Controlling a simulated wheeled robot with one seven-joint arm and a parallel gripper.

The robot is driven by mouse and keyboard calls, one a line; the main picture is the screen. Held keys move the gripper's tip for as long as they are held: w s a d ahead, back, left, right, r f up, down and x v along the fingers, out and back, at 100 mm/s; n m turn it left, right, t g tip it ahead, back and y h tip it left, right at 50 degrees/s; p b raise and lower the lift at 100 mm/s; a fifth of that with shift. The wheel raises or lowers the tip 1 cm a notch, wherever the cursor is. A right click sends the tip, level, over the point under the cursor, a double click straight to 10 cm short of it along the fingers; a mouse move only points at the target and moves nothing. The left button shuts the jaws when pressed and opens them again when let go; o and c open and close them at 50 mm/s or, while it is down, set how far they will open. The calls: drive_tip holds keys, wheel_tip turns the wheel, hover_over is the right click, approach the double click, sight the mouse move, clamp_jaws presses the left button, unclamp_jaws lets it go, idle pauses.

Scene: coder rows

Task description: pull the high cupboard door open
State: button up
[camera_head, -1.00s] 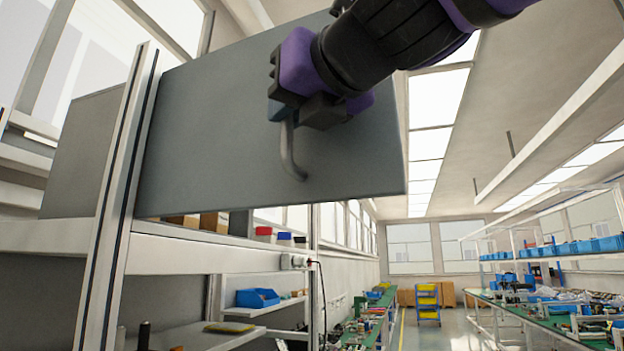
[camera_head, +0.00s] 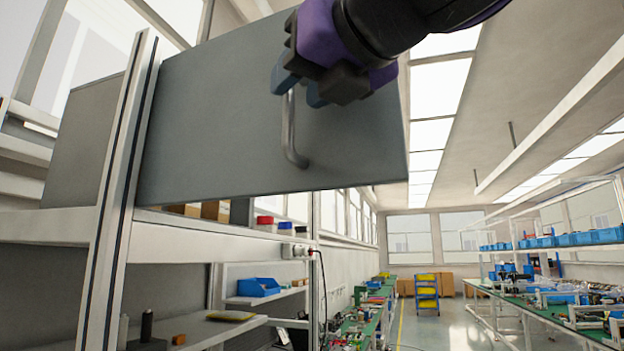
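The high cupboard door (camera_head: 220,130) is a flat grey panel in the upper middle of the head view. It stands swung out from the cupboard, with its free right edge towards me and its left edge by the metal post. The cupboard's interior is hidden behind it. The door's handle (camera_head: 290,135) is a grey vertical bar near the free edge. My gripper (camera_head: 300,90) is at the upper part of the handle. Its fingertips show apart, with the bar between or just behind them; I cannot tell if they touch it.
A pale metal post (camera_head: 118,190) stands left of the door. Below it are shelves with a blue bin (camera_head: 258,287) and small boxes. Green workbenches (camera_head: 545,318) stand at the right. A yellow-binned trolley (camera_head: 427,293) is far back in the open aisle.

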drive_tip(key=v, duration=0.8)
idle(0.4)
